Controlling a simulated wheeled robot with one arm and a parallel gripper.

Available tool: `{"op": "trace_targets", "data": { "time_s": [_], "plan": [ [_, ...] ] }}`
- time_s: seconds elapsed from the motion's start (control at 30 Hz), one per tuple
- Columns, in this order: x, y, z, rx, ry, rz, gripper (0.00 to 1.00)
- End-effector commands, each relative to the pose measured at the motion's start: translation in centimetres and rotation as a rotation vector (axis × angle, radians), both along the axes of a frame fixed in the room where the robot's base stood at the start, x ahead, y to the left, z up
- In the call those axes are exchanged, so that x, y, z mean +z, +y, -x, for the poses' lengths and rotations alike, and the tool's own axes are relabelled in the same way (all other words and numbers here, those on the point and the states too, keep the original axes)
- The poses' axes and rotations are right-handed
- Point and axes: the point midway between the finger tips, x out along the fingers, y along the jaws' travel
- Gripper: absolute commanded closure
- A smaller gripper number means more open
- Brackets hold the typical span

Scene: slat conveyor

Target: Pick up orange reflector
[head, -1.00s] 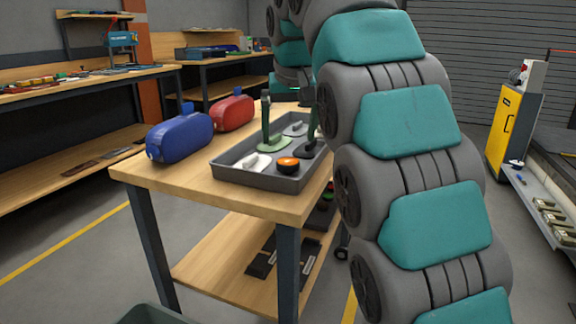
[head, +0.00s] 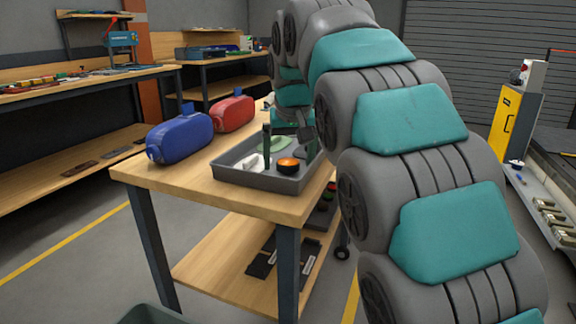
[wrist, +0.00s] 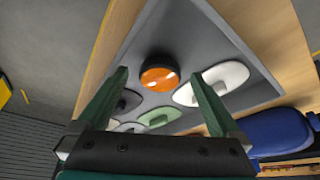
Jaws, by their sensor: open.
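The orange reflector (head: 288,164) is a round orange disc with a dark rim, in the near part of the grey tray (head: 262,181) on the wooden table. In the wrist view the reflector (wrist: 159,75) shows between and just beyond the fingertips of my gripper (wrist: 160,76). My gripper is open, one finger to each side of the view, with nothing between the pads. In the head view my gripper (head: 289,148) is low over the tray and partly hidden by my arm. Whether the fingers reach down around the reflector cannot be told.
A white piece (wrist: 215,84), a green piece (wrist: 158,118) and a dark piece (wrist: 128,101) lie close to the reflector in the tray. Blue (head: 180,138) and red (head: 233,114) cases stand on the table (head: 210,200) left of the tray. The tray walls are raised.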

Motion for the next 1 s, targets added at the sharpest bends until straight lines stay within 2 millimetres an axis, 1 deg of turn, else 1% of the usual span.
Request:
{"op": "trace_targets", "data": {
  "time_s": [0.13, 0.9, 0.93, 1.0],
  "plan": [
    [0.03, 0.01, -0.01, 0.0, -0.001, 0.0, 0.0],
    [0.07, 0.0, 0.0, 0.0, -0.001, 0.0, 0.87],
    [0.07, 0.0, 0.0, 0.0, -0.001, 0.0, 0.89],
    [0.06, 0.0, -0.01, 0.0, -0.001, 0.0, 0.89]
  ]
}}
